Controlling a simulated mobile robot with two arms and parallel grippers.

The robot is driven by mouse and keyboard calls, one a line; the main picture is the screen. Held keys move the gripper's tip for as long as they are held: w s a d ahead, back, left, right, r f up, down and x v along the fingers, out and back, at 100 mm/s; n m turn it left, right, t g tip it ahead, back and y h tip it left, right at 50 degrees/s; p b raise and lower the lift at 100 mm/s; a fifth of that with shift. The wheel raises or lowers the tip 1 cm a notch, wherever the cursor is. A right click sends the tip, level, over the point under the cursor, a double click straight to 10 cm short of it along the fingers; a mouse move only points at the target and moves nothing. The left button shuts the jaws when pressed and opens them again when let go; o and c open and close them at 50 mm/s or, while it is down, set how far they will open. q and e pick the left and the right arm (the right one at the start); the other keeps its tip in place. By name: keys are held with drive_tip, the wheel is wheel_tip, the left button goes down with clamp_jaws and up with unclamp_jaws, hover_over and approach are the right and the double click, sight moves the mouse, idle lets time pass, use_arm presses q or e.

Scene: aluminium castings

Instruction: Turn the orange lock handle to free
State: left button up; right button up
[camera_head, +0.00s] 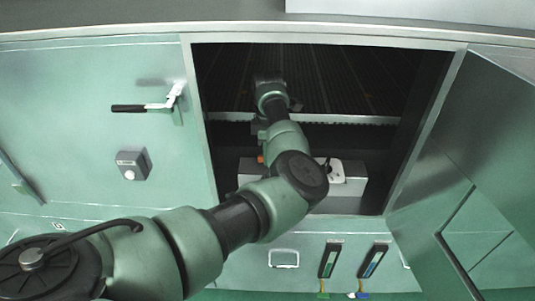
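A small orange piece (261,158) shows at the left edge of my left arm, inside the open cabinet, by a grey box; it may be the orange lock handle. Most of it is hidden behind my arm, so its angle cannot be told. My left arm comes in from the lower left and reaches through the opening. Its wrist end is above and beyond the orange piece. My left gripper (268,77) is dark against the dark interior, and its fingers cannot be made out. My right gripper is not in view.
The green door (475,150) stands open at the right. A grey box (350,187) with a white fitting (332,171) sits low inside. A black-gripped lever (140,107) and a button box (132,165) are on the left panel. Two brushes (330,260) hang below the opening.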

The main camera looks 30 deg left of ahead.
use_arm(q)
clamp_jaws()
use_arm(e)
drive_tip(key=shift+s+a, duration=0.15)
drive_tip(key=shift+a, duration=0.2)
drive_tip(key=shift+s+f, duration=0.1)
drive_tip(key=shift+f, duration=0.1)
use_arm(q)
drive_tip(key=shift+n+b, duration=0.3)
drive_tip(key=shift+b, duration=0.05)
drive_tip(key=n+b, duration=0.2)
drive_tip(key=n, duration=0.1)
drive_tip(key=shift+f+n+b, duration=0.1)
drive_tip(key=shift+n+b, duration=0.2)
drive_tip(key=shift+b, duration=0.1)
drive_tip(key=n+b, duration=0.3)
drive_tip(key=n, duration=0.1)
drive_tip(key=shift+n, duration=0.3)
drive_tip(key=n+b, duration=0.2)
drive_tip(key=n, duration=0.2)
drive_tip(key=shift+n, duration=0.3)
drive_tip(key=shift+n+b, duration=0.95)
drive_tip(key=shift+n, duration=1.25)
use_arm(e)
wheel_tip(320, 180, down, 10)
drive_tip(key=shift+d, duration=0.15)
use_arm(q)
drive_tip(key=shift+r, duration=0.2)
